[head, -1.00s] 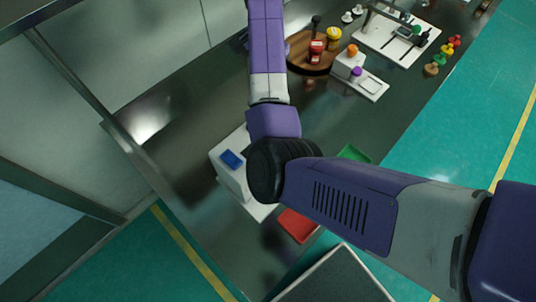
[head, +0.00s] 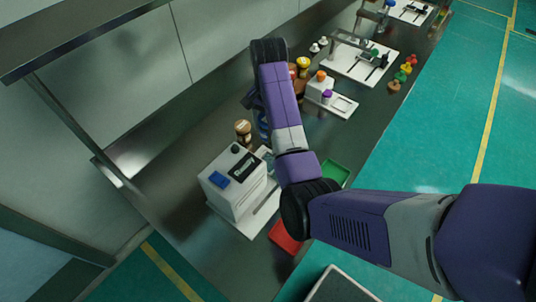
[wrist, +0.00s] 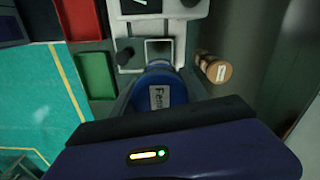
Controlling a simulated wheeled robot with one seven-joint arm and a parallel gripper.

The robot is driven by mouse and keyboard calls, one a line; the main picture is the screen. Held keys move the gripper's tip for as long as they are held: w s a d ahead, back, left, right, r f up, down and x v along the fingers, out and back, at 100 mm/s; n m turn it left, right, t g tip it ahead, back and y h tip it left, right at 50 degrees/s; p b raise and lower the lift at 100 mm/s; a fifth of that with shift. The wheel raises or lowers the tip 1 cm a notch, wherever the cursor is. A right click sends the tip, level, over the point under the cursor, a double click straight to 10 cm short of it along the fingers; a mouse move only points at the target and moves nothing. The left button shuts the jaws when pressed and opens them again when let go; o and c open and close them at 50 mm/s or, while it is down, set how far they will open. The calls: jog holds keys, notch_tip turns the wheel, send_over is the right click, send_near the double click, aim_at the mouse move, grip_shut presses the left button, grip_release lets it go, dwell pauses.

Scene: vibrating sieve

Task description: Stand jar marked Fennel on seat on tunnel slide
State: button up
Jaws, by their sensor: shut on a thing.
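A blue jar (wrist: 168,92) with a pale label reading "Fenn…" is held by my gripper (wrist: 170,125); its lower part is hidden by the gripper body. In the head view a blue part of it (head: 262,124) shows beside my arm. The white machine (head: 235,180), likely the tunnel slide, stands on the bench with a pale base plate. In the wrist view, a square dark-centred seat (wrist: 159,52) lies just beyond the jar on a pale plate. The jar's edge overlaps it in view; I cannot tell whether they touch.
A brown labelled jar (wrist: 213,68) stands right of the seat, and a black knob (wrist: 124,57) is on its left. A green tray (head: 334,173) and a red tray (head: 285,237) lie along the bench's front edge. Other devices stand farther along the bench.

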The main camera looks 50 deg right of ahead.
jog(key=shift+f+b, duration=1.15)
jog(key=shift+f, duration=6.2)
jog(key=shift+f, duration=0.15)
jog(key=o, duration=1.4)
jog(key=shift+o, duration=0.2)
notch_tip(320, 180, up, 11)
jog(key=shift+r, duration=0.7)
